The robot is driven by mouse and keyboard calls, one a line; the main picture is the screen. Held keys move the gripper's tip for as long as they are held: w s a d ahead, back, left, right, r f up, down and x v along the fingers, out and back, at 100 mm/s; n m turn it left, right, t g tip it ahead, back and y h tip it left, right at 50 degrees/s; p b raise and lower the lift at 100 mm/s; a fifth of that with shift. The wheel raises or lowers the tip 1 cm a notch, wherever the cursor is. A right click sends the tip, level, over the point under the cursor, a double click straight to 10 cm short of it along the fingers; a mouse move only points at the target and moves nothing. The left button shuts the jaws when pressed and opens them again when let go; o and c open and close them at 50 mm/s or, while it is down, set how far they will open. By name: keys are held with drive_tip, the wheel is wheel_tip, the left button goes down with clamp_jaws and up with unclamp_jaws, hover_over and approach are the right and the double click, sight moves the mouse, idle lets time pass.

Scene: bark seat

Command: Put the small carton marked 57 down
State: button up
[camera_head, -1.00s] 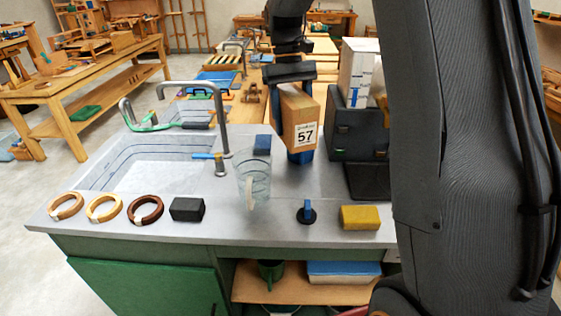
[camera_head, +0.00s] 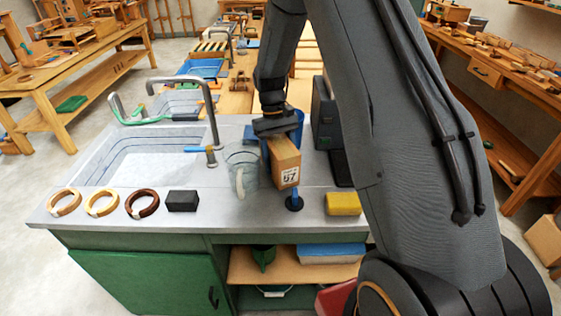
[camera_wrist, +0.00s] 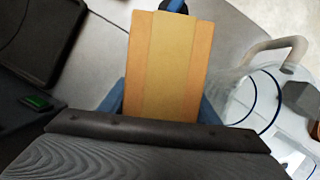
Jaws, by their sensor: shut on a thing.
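The small carton marked 57 (camera_head: 286,164) is a brown box with a white label on its front. My gripper (camera_head: 277,130) is shut on its upper part and holds it tilted over the grey counter (camera_head: 235,203). In the wrist view the carton (camera_wrist: 167,66) stands out between the fingers of my gripper (camera_wrist: 163,105). I cannot tell whether its bottom touches the counter. A blue-handled round black tool (camera_head: 294,202) is just below and in front of it in the head view.
A clear pitcher (camera_head: 242,172) stands close left of the carton. A yellow sponge (camera_head: 343,204) lies to the right, a dark machine (camera_head: 324,118) behind right. Rings and a black block (camera_head: 183,201) line the front left, by the sink (camera_head: 150,158).

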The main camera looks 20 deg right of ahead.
drive_tip(key=shift+f, duration=0.55)
drive_tip(key=shift+f, duration=0.15)
drive_tip(key=o, duration=1.1)
